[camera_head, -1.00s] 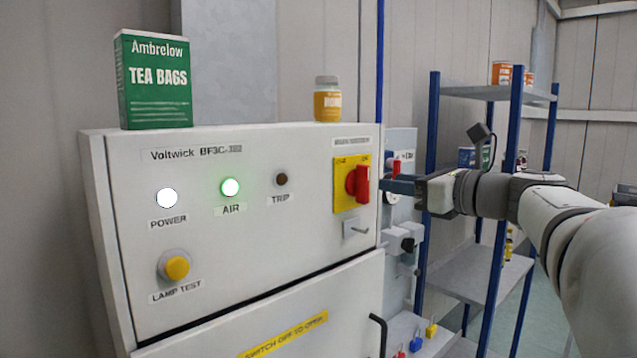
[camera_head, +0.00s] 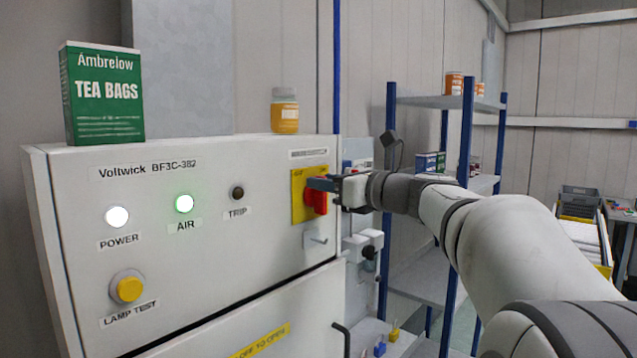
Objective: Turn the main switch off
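The main switch (camera_head: 318,199) is a red rotary handle on a yellow plate (camera_head: 298,205), at the upper right of a white cabinet front (camera_head: 200,250). Its handle stands roughly upright. My gripper (camera_head: 318,184) reaches in from the right, with its dark fingers at the upper part of the red handle. I cannot tell whether the fingers touch or close on the handle, as they overlap it in this view. The white POWER lamp (camera_head: 116,217) and the green AIR lamp (camera_head: 184,204) are lit; the TRIP lamp (camera_head: 237,193) is dark.
A green tea box (camera_head: 103,95) and an orange-labelled jar (camera_head: 285,110) stand on the cabinet top. A metal hasp (camera_head: 318,238) sits just below the switch. A blue-posted shelf rack (camera_head: 462,160) stands behind my arm. A black door handle (camera_head: 343,338) is below.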

